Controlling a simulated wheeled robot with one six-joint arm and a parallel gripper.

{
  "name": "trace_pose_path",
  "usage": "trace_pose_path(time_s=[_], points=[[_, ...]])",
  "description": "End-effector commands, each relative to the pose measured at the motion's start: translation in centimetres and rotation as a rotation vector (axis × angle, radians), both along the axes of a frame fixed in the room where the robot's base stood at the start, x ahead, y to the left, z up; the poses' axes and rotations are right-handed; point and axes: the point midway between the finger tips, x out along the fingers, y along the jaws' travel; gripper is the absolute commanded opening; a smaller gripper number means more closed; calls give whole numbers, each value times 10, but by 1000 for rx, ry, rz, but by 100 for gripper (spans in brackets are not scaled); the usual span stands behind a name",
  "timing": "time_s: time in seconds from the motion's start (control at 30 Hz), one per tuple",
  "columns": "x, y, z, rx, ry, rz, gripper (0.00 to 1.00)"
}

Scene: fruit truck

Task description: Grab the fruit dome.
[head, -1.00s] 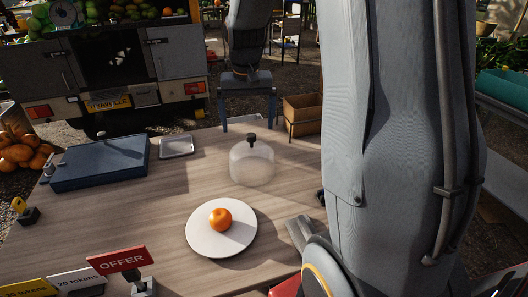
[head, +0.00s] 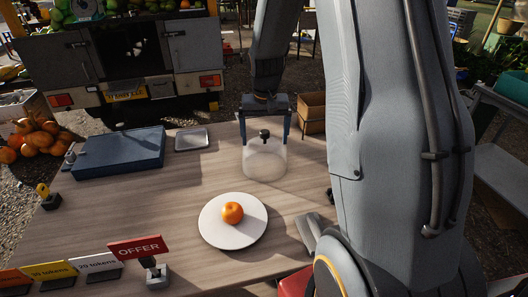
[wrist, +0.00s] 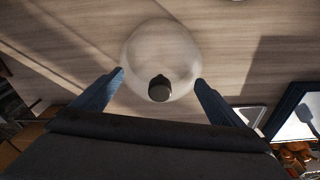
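The fruit dome (head: 264,162) is a clear, rounded cover with a dark knob on top. It stands upright on the wooden table, right of the middle. My gripper (head: 264,135) is open at the dome's far side, its two blue fingers pointing down on either side of the knob. In the wrist view the dome (wrist: 160,50) lies just ahead of the fingers, with the knob between the open fingertips (wrist: 160,75). I cannot tell whether the fingers touch the dome. An orange fruit (head: 232,212) sits on a white plate (head: 218,236) in front of the dome.
A blue case (head: 120,152) and a small metal tray (head: 191,139) lie on the table (head: 130,205) at the back left. A wooden crate (head: 312,112) is behind the table.

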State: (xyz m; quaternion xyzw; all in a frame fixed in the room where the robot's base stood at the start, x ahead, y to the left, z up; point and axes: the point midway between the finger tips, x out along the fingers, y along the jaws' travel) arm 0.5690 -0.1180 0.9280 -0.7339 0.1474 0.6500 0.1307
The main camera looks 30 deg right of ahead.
Motion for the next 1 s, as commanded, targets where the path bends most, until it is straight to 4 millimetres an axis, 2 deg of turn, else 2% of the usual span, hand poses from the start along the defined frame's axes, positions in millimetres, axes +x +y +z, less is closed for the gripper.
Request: trace_pose_path(time_s=[0.03, 0.27, 0.67, 0.7, 0.73, 0.77, 0.8, 1.0], points=[[0, 0, 0, 0, 0, 0, 82], [0, 0, 0, 0, 1, 1, 44], [-1, 1, 0, 0, 4, 2, 41], [-1, 1, 3, 0, 4, 2, 36], [-1, 1, 5, 0, 3, 2, 35], [-1, 0, 8, 0, 2, 2, 27], [0, 0, 14, 0, 2, 1, 1], [1, 0, 53, -1, -3, 1, 0]])
